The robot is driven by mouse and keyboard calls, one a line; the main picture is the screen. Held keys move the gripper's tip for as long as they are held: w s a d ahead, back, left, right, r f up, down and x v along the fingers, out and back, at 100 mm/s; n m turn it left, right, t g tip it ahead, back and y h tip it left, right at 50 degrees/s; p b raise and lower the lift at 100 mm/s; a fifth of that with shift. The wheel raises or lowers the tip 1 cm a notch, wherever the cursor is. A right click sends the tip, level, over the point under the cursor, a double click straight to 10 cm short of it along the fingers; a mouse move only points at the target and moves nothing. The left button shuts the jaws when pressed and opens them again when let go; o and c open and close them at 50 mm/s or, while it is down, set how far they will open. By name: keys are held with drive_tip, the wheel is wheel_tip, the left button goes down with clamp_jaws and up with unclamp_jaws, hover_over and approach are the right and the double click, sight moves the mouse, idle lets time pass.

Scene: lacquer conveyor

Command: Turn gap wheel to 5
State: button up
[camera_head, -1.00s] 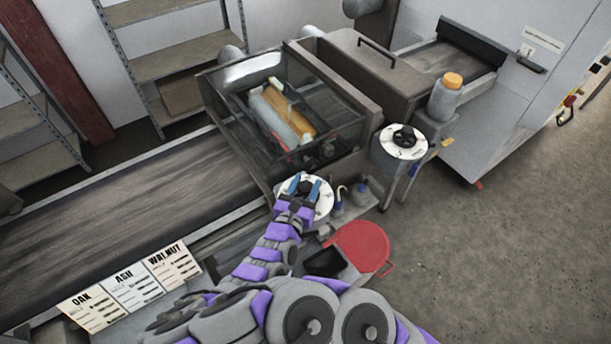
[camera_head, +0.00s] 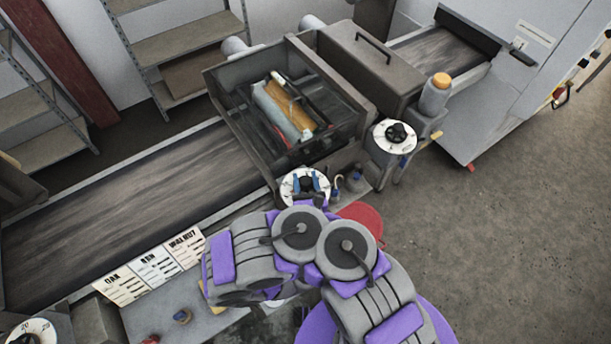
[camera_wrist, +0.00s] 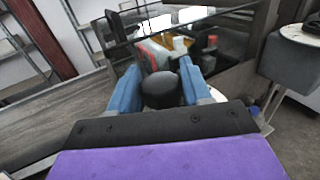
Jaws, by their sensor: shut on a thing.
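A white dial wheel with a black knob (camera_head: 305,187) sits on the front of the lacquer machine, below the glass-covered box. My gripper (camera_head: 306,184) has its blue fingers on either side of this knob. In the wrist view my gripper (camera_wrist: 162,88) is shut on the black knob (camera_wrist: 161,90), with one blue finger on each side. The dial's white rim shows only in part, and its numbers and pointer are not readable. A second white dial with a black knob (camera_head: 394,136) is to the right, untouched. I cannot tell from the frames which wheel bears the gap label.
The conveyor belt (camera_head: 130,205) runs to the left. Cards for oak, ash and walnut (camera_head: 152,266) stand in front of it. Another dial (camera_head: 32,332) is at lower left.

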drive_tip(key=shift+n+y, duration=0.5)
drive_tip(key=shift+y, duration=0.3)
drive_tip(key=shift+n+g+y+p, duration=0.3)
drive_tip(key=shift+y, duration=0.1)
drive_tip(key=o, duration=0.9)
drive_tip(key=shift+a, duration=0.15)
